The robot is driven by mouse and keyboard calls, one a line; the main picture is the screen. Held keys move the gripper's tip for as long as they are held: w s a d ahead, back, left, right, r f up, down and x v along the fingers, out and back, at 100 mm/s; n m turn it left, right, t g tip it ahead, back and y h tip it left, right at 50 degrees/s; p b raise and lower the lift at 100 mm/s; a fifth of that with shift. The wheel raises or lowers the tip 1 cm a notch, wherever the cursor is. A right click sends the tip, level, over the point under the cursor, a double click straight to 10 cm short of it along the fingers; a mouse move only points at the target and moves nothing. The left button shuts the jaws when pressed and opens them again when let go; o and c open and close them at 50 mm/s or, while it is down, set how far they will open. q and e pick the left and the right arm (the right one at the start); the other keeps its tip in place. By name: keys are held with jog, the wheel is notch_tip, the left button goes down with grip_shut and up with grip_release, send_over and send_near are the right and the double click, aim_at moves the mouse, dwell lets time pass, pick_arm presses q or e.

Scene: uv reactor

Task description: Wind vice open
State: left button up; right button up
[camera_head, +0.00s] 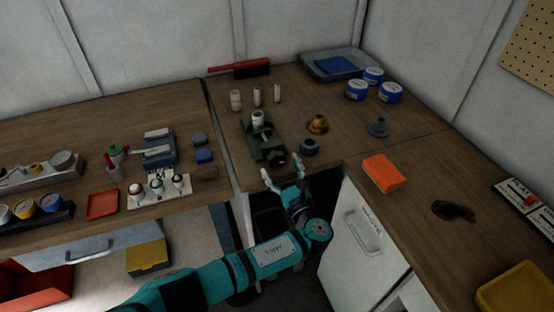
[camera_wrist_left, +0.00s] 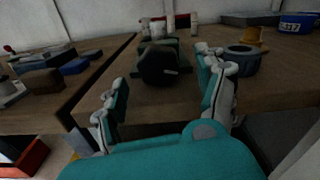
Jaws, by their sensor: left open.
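The green vice (camera_head: 262,140) sits on the wooden bench near its front edge, with a pale cylindrical piece (camera_head: 258,119) at its far end. Its dark handle knob (camera_head: 276,158) faces the front edge. In the left wrist view the dark knob (camera_wrist_left: 160,66) lies ahead, between and beyond my fingers. My left gripper (camera_head: 283,177) is open and empty, just in front of the bench edge and short of the knob. The left wrist view shows its two fingers (camera_wrist_left: 162,95) spread apart. My right gripper is not in view.
A dark ring (camera_head: 309,146) stands close right of the vice, with a brass funnel-like part (camera_head: 318,124) behind it. An orange block (camera_head: 383,172) lies further right. Several pale cylinders (camera_head: 257,96) stand behind the vice. A blue-grey device (camera_head: 160,150) is on the left bench.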

aim_at(278, 163)
pick_arm(q)
jog(key=x, duration=0.2)
jog(key=shift+w+a, duration=0.1)
jog(key=shift+w, duration=0.2)
jog(key=shift+w+a, duration=0.2)
jog(key=shift+w, duration=0.3)
jog(key=shift+c, duration=0.7)
jog(key=c, duration=1)
jog(key=shift+d+f+n+b, duration=0.1)
jog(key=shift+f+n+b, duration=0.2)
jog(key=shift+n+b, duration=0.6)
jog(key=shift+r+n+b, duration=0.2)
jog(key=shift+n+b, duration=0.2)
jog(key=shift+n, duration=0.1)
jog(key=shift+r, duration=0.1)
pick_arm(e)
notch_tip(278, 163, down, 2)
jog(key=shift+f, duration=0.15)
